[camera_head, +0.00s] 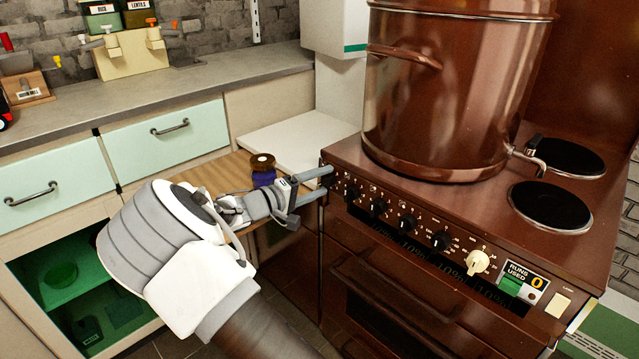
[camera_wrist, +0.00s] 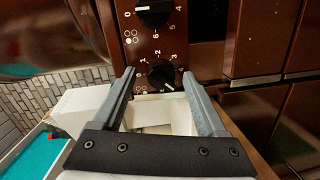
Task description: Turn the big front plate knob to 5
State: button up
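A row of black knobs runs along the brown stove's front panel, among them one near the middle (camera_head: 407,222). In the wrist view a black knob (camera_wrist: 160,75) sits between my fingertips; digits ring part of it. A pale mark on it points to the lower right in the picture, and the digit there is not readable. My gripper (camera_head: 325,184) is open at the panel's left end, one finger on each side of that knob. It also shows in the wrist view (camera_wrist: 158,76). Whether the fingers touch the knob cannot be told. Another black knob (camera_wrist: 155,12) is above it.
A large copper pot (camera_head: 445,90) stands on the stove top (camera_head: 350,152). Bare black plates (camera_head: 550,205) are at its right. A cream knob (camera_head: 478,262) and a "RUNS USED 0" counter (camera_head: 523,280) are farther right. A counter with drawers (camera_head: 165,140) is at left.

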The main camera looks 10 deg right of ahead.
jog(key=shift+a, duration=0.1)
jog(key=p+v, duration=0.4)
jog(key=v, duration=1.3)
jog(key=shift+s+a, duration=0.1)
jog(key=s+d+r+m+g+y, duration=0.2)
jog(key=s+d+g+y, duration=0.25)
jog(key=d, duration=0.25)
jog(key=s+d+r+m+g+y, duration=0.1)
jog(key=s+d+r+g+y, duration=0.15)
jog(key=s+d, duration=0.35)
jog(key=s+d+r+t+y, duration=0.2)
jog(key=s+r+y, duration=0.2)
jog(key=s, duration=0.5)
jog(key=s+d+r+t+y, duration=0.15)
jog(key=s+r+y, duration=0.25)
jog(key=s, duration=0.5)
notch_tip(320, 180, up, 22)
jog(key=p, duration=2.2)
jog(key=shift+a+m+t, duration=0.25)
jog(key=shift+m+t, duration=0.05)
jog(key=shift+t, duration=0.15)
